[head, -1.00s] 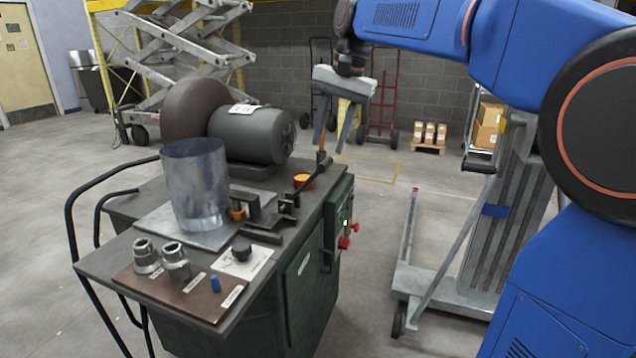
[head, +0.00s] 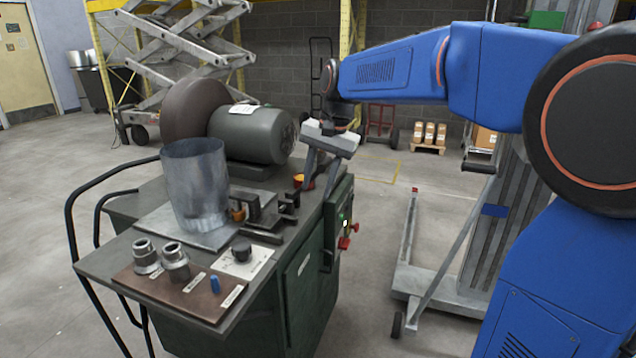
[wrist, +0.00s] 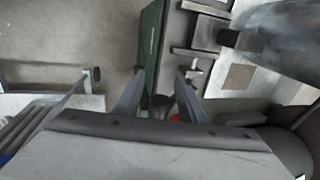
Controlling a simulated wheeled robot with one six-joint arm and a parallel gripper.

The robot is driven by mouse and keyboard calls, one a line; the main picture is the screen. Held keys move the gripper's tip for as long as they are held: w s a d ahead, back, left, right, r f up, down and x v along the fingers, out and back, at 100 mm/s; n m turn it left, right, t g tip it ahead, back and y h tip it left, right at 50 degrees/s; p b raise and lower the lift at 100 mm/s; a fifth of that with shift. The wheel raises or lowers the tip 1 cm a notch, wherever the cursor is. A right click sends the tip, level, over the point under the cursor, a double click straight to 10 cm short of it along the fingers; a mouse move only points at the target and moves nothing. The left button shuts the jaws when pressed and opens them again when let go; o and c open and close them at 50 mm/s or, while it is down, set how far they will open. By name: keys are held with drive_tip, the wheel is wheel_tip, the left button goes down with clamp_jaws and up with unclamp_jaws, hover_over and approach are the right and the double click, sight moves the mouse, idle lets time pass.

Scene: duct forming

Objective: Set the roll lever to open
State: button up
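The roll lever belongs to the green forming machine (head: 300,262). Its upper part is now mostly hidden behind my gripper (head: 318,186) in the head view; its lower linkage (head: 289,206) shows beside the rolls. My gripper points down over the machine's right back edge, at the lever's place. Its two fingers are apart in the head view and in the wrist view (wrist: 160,76). A dark piece (wrist: 160,104) shows between the fingers in the wrist view; I cannot tell whether it is the lever or whether a finger touches it.
A sheet-metal cylinder (head: 195,185) stands on the machine top, left of the linkage. A green motor (head: 252,134) is behind it. Red knobs (head: 345,242) stick out from the machine's right side. Steel fittings (head: 175,262) stand on the front board.

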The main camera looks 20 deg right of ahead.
clamp_jaws()
drive_tip(key=w+a+r+g+h, duration=0.1)
drive_tip(key=w+a+r, duration=0.3)
drive_tip(key=a, duration=0.5)
drive_tip(key=w+h, duration=0.1)
drive_tip(key=w, duration=0.1)
drive_tip(key=shift+w+r+g+h, duration=0.15)
drive_tip(key=shift+w+g+h, duration=0.15)
drive_tip(key=shift+w+g, duration=0.1)
drive_tip(key=shift+a, duration=0.1)
idle(1.1)
unclamp_jaws()
